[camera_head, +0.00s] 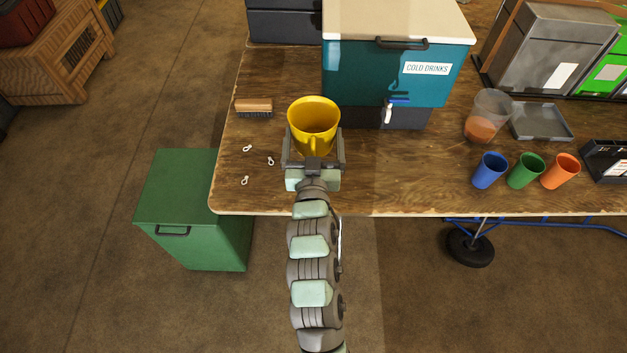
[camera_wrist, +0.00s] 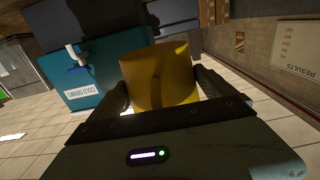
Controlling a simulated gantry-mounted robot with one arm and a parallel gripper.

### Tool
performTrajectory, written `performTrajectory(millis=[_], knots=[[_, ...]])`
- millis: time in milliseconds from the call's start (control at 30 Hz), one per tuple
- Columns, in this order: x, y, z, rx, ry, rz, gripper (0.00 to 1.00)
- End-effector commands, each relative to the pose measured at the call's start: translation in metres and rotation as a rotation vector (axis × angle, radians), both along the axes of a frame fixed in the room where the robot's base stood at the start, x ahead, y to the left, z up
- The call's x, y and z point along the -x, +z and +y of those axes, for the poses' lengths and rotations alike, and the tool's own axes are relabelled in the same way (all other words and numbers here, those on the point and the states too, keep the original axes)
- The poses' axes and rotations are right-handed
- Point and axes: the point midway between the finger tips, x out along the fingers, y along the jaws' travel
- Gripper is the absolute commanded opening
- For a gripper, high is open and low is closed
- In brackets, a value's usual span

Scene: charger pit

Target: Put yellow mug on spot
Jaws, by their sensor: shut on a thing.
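The yellow mug (camera_head: 301,113) is upright between the fingers of my gripper (camera_head: 314,150), near the left part of the wooden table. My gripper is shut on it, with a finger on each side and the mug's handle facing my wrist. In the wrist view the yellow mug (camera_wrist: 158,80) fills the space between the dark fingers of my gripper (camera_wrist: 160,95). I cannot tell whether the mug touches the table or is held a little above it. No marked spot is clearly visible; the table under the mug is hidden.
A teal cooler (camera_head: 360,80) labelled COLD DRINKS, with a tap (camera_head: 389,112), stands behind and right of the mug. A brush (camera_head: 254,107) and small white pieces (camera_head: 247,148) lie left. Blue (camera_head: 489,171), green (camera_head: 525,171) and orange (camera_head: 560,172) cups stand right. The table between is clear.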

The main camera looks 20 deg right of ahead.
Motion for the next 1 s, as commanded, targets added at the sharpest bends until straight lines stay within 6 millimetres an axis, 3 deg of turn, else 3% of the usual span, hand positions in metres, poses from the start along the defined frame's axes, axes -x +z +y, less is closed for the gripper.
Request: performTrajectory(millis=[33, 400, 667, 900, 1000], knots=[[0.000, -0.021, 0.000, -0.004, 0.000, 0.008, 0.51], [0.000, -0.112, 0.000, -0.005, -0.001, 0.003, 0.51], [0.000, -0.130, -0.001, -0.001, -0.001, -0.002, 0.51], [0.000, -0.166, -0.001, -0.003, -0.002, 0.003, 0.51], [0.000, -0.171, 0.000, -0.001, 0.000, -0.001, 0.51]])
